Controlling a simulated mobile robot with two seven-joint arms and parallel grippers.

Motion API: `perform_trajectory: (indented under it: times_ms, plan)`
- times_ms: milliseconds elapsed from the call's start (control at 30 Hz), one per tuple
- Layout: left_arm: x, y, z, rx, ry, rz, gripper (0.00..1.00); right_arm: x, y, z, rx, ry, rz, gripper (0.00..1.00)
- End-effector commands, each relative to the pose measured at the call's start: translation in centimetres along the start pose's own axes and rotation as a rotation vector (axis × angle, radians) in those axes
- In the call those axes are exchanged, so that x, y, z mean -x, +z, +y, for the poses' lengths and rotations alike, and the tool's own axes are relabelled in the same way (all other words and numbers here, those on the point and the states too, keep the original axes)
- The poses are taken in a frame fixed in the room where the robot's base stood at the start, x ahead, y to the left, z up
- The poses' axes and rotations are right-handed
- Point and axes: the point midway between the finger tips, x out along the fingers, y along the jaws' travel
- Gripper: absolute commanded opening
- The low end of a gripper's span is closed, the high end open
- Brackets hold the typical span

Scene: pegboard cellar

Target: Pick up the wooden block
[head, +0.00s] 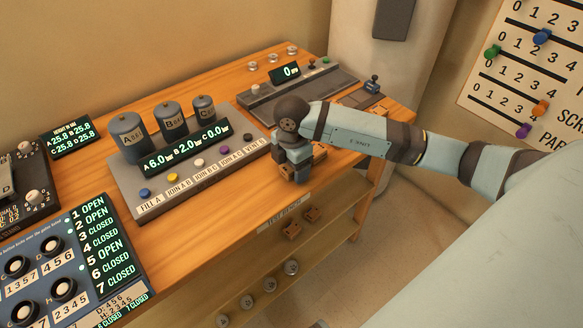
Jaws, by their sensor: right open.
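My right gripper (293,170) points down over the front edge of the wooden bench (223,190), right of the cylinder console. It is open, and its fingers look close to the bench top. I cannot tell whether either is the wooden block. My left gripper is not in view.
A console with three grey cylinders (129,138) and coloured buttons stands left of my gripper. A grey panel with a small display (285,72) is behind it. A small joystick (372,84) is at the back right. A lower shelf (315,245) holds several round grey pieces.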

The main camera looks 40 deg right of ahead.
Motion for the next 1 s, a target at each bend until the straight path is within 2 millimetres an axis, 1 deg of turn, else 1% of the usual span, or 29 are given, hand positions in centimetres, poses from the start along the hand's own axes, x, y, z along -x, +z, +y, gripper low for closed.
perform_trajectory:
  times_ms: [67,100,267,300,333,567,733,867,967,1000]
  plan:
    - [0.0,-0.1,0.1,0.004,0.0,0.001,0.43,0.1,0.0,0.0,0.0,0.0,0.0,0.72]
    - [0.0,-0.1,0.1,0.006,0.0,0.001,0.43,0.1,0.0,0.0,0.0,0.0,0.0,0.68]
    - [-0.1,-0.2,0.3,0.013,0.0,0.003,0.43,0.1,0.0,0.0,0.0,0.0,0.0,0.31]
    - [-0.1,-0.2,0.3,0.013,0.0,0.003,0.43,0.1,0.0,0.0,0.0,0.0,0.0,0.22]
    - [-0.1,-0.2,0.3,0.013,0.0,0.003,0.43,0.1,0.0,0.0,0.0,0.0,0.0,0.19]
    - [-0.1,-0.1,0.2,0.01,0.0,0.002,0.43,0.1,0.0,0.0,0.0,0.001,0.0,0.19]
    - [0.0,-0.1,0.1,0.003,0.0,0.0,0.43,0.8,0.0,0.0,0.0,0.002,0.0,0.19]
    - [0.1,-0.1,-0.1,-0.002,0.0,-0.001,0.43,2.3,0.0,0.1,-0.001,0.004,0.0,0.19]
    - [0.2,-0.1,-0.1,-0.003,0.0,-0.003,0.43,4.2,0.0,0.1,0.0,0.006,0.0,0.19]
    - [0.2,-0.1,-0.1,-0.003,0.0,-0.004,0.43,5.2,0.0,0.1,0.001,0.006,0.0,0.19]
